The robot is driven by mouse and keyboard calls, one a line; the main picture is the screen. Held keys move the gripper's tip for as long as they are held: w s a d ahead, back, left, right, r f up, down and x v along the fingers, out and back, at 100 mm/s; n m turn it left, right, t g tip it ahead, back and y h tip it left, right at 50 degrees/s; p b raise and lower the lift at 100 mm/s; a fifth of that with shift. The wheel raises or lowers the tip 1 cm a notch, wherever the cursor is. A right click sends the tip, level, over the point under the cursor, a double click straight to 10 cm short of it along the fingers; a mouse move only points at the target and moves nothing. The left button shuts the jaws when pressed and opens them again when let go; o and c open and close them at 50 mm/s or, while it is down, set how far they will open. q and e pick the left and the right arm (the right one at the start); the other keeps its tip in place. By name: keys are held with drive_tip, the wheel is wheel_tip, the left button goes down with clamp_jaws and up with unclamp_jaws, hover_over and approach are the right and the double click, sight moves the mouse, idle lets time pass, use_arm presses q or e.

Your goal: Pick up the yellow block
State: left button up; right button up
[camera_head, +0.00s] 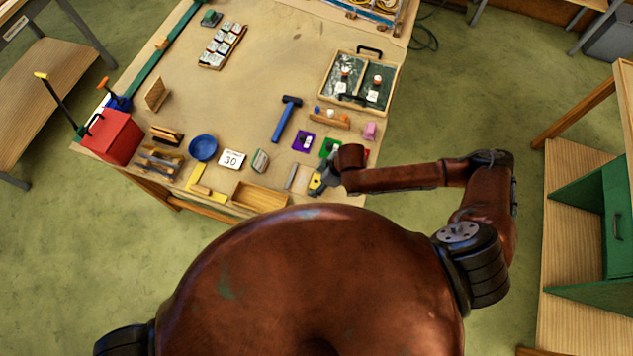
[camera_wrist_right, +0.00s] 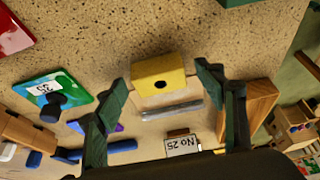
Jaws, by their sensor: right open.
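The yellow block (camera_wrist_right: 158,74) has a dark round hole in its facing side and lies on the speckled table top in the right wrist view. In the head view the yellow block (camera_head: 314,184) shows at the table's near edge, partly hidden by my right gripper (camera_head: 325,178). In the wrist view the dark green fingers of my right gripper (camera_wrist_right: 161,76) are apart, one on each side of the block, with visible gaps. The gripper holds nothing. My left gripper is not in view.
A grey bar (camera_wrist_right: 172,110) lies close to the block. A green square with a dark knob (camera_wrist_right: 66,98) is to the left, and a wooden box (camera_wrist_right: 262,98) to the right. In the head view a wooden tray (camera_head: 262,194), blue bowl (camera_head: 203,147) and blue hammer (camera_head: 286,120) lie nearby.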

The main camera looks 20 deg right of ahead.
drive_tip(key=shift+c, duration=0.5)
drive_tip(key=c, duration=1.1)
